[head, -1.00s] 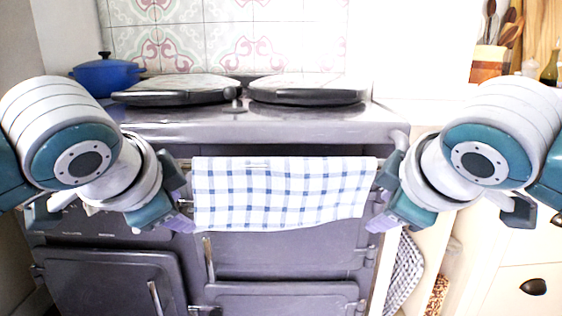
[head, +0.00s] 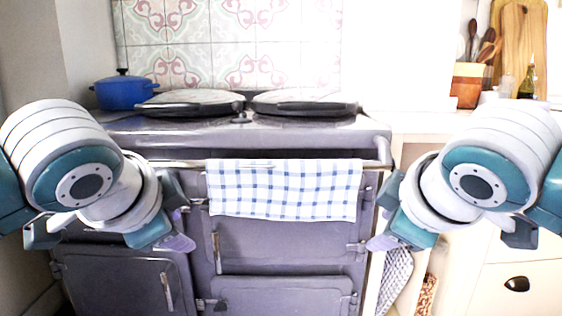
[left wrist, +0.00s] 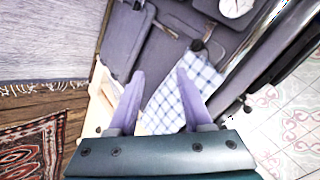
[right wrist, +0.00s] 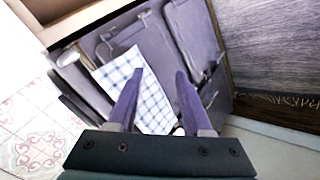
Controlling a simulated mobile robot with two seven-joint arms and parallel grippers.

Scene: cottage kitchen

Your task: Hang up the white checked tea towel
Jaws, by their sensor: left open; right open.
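The white tea towel with blue checks (head: 284,190) hangs spread over the front rail (head: 180,164) of the grey range cooker, its lower edge in front of the oven doors. It also shows in the left wrist view (left wrist: 180,92) and the right wrist view (right wrist: 150,100). My left gripper (head: 183,218) is open and empty, to the left of the towel with a gap between. My right gripper (head: 384,218) is open and empty, to the right of the towel, also apart from it. How the towel's back side hangs is hidden.
Two round hob lids (head: 305,103) and a blue pot (head: 125,91) are on the cooker top. A utensil holder (head: 467,85) and wooden boards stand on the right counter (head: 430,122). Drawers are at the lower right. A patterned rug (left wrist: 35,150) lies on the floor.

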